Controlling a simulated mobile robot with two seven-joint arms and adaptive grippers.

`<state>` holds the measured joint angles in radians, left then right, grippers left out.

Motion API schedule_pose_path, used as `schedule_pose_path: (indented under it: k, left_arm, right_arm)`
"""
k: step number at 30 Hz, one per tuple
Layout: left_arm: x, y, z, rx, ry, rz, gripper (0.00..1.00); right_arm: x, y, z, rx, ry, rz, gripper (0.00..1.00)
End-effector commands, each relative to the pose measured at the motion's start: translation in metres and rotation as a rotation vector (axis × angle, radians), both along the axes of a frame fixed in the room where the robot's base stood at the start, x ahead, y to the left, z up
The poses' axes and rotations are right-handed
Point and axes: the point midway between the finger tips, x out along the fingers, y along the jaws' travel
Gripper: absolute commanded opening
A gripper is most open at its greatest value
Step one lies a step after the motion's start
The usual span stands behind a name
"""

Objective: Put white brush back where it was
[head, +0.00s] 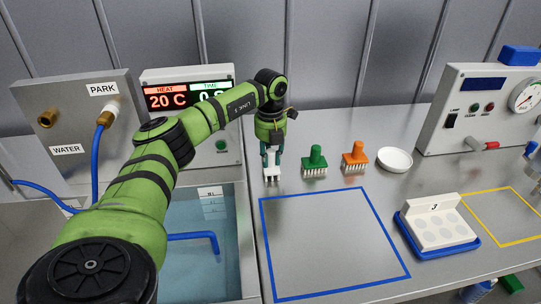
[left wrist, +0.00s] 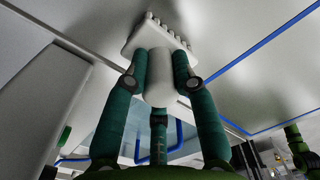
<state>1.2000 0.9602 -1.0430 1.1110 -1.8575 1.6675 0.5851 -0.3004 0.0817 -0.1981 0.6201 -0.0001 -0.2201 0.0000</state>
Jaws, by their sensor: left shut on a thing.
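My left gripper (head: 270,156) points down at the back of the metal worktop, left of the other brushes. Its teal fingers are shut on the handle of the white brush (head: 271,172). The brush is upright, bristles down, at or just above the worktop; I cannot tell whether it touches. My right gripper is not in view.
A blue-outlined square (head: 331,192) lies empty in front of the brushes. A white dish (head: 394,159) stands right of the orange brush. A white block in a blue tray (head: 437,241) is at right, beside a yellow outline (head: 500,190). A water basin (head: 205,255) is at left.

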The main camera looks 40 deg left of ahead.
Motion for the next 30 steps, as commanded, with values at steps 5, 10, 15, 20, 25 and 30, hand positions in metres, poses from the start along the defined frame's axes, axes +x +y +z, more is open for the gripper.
schedule_pose_path:
  k: [5, 10, 15, 20, 25, 30]
  left_arm:
    - [0.0, 0.0, -0.002, 0.0, 0.001, 0.0, 0.51]
    - [0.0, 0.0, -0.002, 0.0, 0.001, 0.0, 0.51]
    - [0.0, 0.0, 0.003, 0.0, 0.0, 0.0, 0.51]
    - [0.001, 0.0, 0.023, 0.0, -0.004, -0.001, 0.51]
    - [0.001, 0.0, 0.061, 0.0, -0.004, 0.0, 0.51]
    - [0.001, 0.0, 0.095, -0.001, -0.003, 0.001, 0.51]
  right_arm:
    - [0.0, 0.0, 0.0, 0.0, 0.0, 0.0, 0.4]
    - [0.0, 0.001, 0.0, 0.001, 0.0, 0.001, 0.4]
    - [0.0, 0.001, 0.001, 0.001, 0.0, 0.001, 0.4]
    - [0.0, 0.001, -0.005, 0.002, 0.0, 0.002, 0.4]
    - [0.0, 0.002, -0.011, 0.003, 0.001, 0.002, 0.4]
    - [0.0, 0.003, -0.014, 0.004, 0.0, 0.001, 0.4]
